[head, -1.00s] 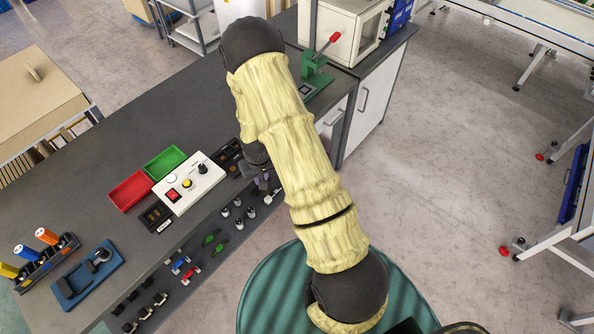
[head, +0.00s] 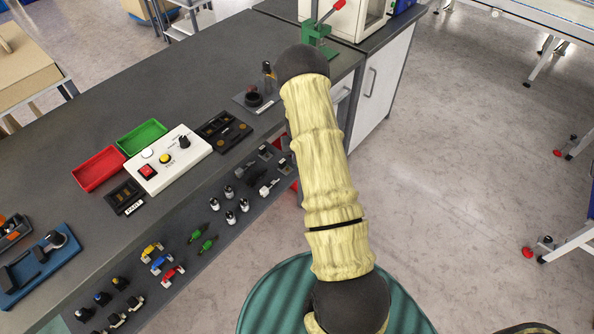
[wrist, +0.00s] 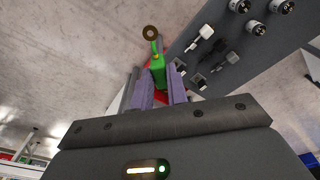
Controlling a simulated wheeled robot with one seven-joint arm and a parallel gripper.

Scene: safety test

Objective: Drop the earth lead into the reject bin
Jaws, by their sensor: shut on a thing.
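In the wrist view my gripper (wrist: 160,90) is shut on a green block-like piece, the earth lead (wrist: 157,70). A short yellow-green length with a brass ring end (wrist: 150,33) sticks out beyond the fingertips. In the head view my arm hides the gripper and the lead. A red thing, possibly the reject bin (head: 294,186), shows in small part beside my arm, at the bench's front edge. Red also shows behind the lead in the wrist view. Most of it is hidden, so I cannot tell its shape or whether the lead is over it.
Connectors stand in rows on the bench's sloping front panel (head: 190,240). On the bench are a red tray (head: 99,169), a green tray (head: 142,137), a white control box (head: 168,160) and a green press (head: 318,38). Open floor (head: 460,160) lies to the right.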

